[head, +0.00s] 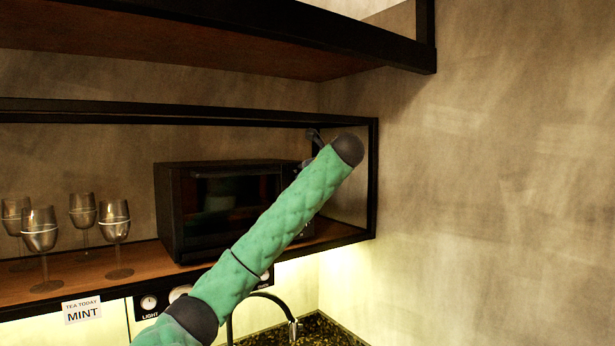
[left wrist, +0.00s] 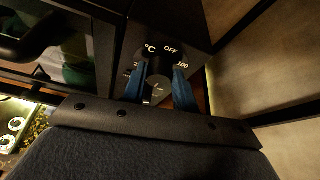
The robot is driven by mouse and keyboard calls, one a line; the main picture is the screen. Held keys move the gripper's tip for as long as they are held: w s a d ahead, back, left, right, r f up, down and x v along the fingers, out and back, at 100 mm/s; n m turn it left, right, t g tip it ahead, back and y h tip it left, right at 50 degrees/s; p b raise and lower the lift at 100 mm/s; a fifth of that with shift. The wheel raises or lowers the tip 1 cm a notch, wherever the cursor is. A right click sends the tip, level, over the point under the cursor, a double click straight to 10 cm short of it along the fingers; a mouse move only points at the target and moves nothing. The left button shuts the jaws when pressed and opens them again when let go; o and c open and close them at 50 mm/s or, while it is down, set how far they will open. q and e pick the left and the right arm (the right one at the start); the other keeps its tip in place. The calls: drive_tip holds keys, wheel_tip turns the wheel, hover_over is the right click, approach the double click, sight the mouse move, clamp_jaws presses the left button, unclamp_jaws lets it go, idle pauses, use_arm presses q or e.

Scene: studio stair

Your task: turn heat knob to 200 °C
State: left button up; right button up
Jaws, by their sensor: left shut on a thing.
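The black oven (head: 168,215) stands on the wooden shelf in the head view, its right front part covered by my green left arm. In the left wrist view, the heat knob (left wrist: 158,91) is a dark round knob on the oven's control panel. The dial markings "°C", "OFF" and "100" (left wrist: 183,65) show around it; other markings are hidden by the fingers. The blue fingers of my left gripper (left wrist: 160,80) are shut on the knob, one on each side. I cannot read where the knob points. My right gripper is not in view.
Several stemmed glasses (head: 40,230) stand left of the oven. A "MINT" label (head: 82,311) and a panel with a light knob (head: 149,303) are at the shelf's front. A tap (head: 292,328) is below. The black shelf frame (head: 372,180) is close to my arm.

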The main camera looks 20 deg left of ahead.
use_arm(q)
drive_tip(key=shift+d+f, duration=0.1)
drive_tip(key=shift+f, duration=0.15)
drive_tip(key=o, duration=1)
drive_tip(key=shift+c, duration=0.2)
drive_tip(key=shift+r, duration=0.1)
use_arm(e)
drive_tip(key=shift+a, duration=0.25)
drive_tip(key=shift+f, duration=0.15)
use_arm(q)
drive_tip(key=b+v, duration=0.4)
drive_tip(key=v, duration=0.3)
drive_tip(key=shift+s+d+b, duration=0.15)
drive_tip(key=shift+d+b, duration=0.15)
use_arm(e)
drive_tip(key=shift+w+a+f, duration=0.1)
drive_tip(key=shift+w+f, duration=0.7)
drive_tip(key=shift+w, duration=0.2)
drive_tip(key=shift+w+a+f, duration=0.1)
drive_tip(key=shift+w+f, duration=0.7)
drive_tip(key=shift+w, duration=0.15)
